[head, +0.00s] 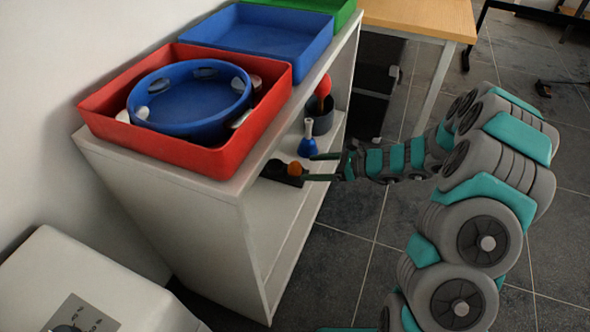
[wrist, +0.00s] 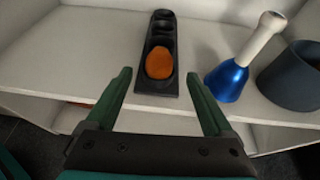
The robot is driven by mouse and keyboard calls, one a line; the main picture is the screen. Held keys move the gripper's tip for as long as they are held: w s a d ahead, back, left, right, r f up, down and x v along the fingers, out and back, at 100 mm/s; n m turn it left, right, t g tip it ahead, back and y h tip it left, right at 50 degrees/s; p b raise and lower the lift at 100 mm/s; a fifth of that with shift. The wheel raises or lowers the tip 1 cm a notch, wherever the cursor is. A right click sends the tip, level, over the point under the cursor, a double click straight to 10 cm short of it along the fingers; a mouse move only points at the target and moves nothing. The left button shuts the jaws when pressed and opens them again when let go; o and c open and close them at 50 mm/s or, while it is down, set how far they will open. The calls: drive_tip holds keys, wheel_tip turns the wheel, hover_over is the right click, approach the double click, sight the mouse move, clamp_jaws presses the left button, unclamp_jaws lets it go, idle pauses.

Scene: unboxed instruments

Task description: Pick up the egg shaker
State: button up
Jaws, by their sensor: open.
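The egg shaker is the orange egg (wrist: 159,63), which sits in the near cup of a black holder (wrist: 145,88) on the white shelf. In the head view the orange egg (head: 295,169) shows just past my fingertips, with the black holder (head: 272,168) partly hidden. My gripper (wrist: 158,84) is open and empty, its two green fingers apart, with the egg between and beyond their tips. In the head view my gripper (head: 309,167) reaches into the shelf from the right. No contact between fingers and egg shows.
A blue handbell (wrist: 228,80) with a white handle stands right of the holder. A dark round pot (wrist: 292,78) stands beside it, holding a red-headed item (head: 323,86). The shelf top above carries a red tray (head: 263,124) with a blue tambourine (head: 187,103), and a blue tray (head: 318,47).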

sight(295, 169)
drive_tip(key=shift+r+x, duration=0.2)
drive_tip(key=shift+x, duration=1.8)
drive_tip(key=shift+a, duration=0.1)
drive_tip(key=shift+c, duration=0.4)
clamp_jaws()
